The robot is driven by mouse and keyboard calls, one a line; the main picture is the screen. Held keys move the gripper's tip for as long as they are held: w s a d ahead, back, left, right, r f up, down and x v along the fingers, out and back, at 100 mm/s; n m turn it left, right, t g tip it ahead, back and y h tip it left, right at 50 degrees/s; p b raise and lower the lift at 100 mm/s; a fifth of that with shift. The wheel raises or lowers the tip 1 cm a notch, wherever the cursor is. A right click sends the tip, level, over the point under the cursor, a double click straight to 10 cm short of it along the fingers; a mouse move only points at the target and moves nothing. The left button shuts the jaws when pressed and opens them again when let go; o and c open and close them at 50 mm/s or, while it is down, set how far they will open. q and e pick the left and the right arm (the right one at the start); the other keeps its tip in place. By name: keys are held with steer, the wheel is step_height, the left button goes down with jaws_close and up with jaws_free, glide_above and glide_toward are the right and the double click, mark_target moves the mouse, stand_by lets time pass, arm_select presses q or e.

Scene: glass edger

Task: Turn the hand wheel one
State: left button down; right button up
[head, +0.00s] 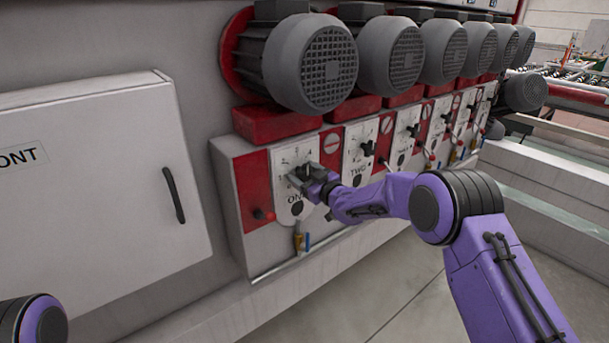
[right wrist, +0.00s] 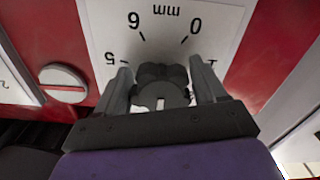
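Hand wheel one (right wrist: 162,82) is a small dark knob on a white dial plate (head: 284,210) marked "ONE", at the near end of the row of dials. In the head view my right gripper (head: 303,173) is at this dial and covers most of the wheel. In the right wrist view my right gripper (right wrist: 162,84) has one finger on each side of the wheel, close against it, so it looks shut on it. The dial scale shows upside down there, with 0, 6 and 5 readable. My left gripper is out of view.
Similar dials (head: 359,150) continue to the right, below a row of grey motors (head: 325,70). A small brass valve with a blue lever (head: 300,241) hangs below dial one. A white cabinet door (head: 90,200) with a black handle stands at left. The floor in front is clear.

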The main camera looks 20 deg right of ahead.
steer(key=shift+m, duration=0.4)
steer(key=m, duration=0.4)
steer(key=shift+a, duration=0.1)
steer(key=m, duration=0.4)
steer(key=shift+s+a+m, duration=0.1)
steer(key=shift+m, duration=0.3)
steer(key=shift+p, duration=0.3)
steer(key=o, duration=1)
steer(key=shift+c, duration=0.2)
steer(key=shift+s, duration=0.1)
